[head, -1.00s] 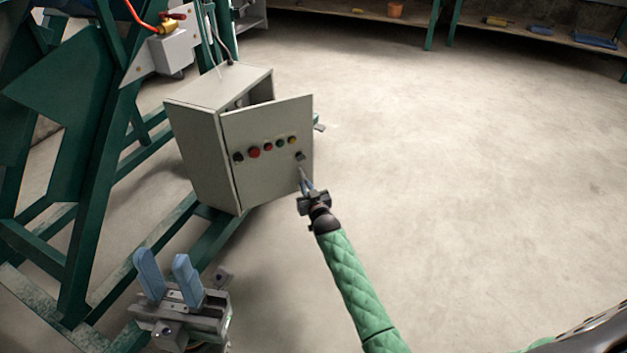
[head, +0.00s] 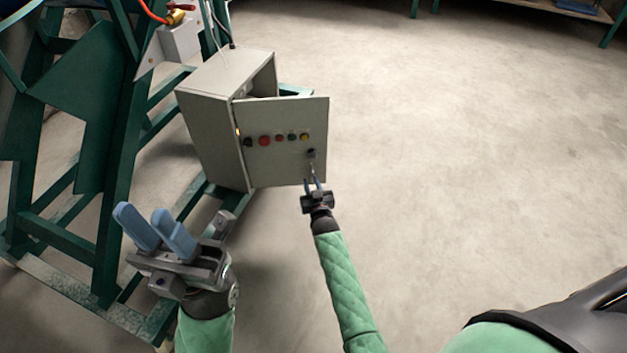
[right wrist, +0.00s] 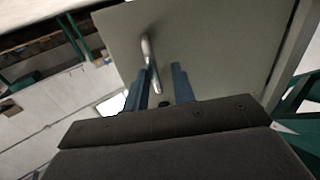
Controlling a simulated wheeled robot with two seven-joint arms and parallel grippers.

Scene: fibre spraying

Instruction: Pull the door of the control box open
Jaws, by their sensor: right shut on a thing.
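The grey control box (head: 208,125) stands on the green frame at the left of centre in the head view. Its door (head: 285,115) is hinged on the left edge and stands partly open, with a gap into the box at the upper right. The door carries several coloured buttons and a small handle (head: 311,153) near its right edge. The metal handle also shows in the right wrist view (right wrist: 148,55). My right gripper (head: 315,184) is shut on the handle, below it in the picture. My left gripper (head: 145,217) is open and empty, at lower left.
The green steel frame (head: 110,160) fills the left side, with low beams under the box. Shelves stand along the far wall. The concrete floor (head: 450,150) to the right of the door is free.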

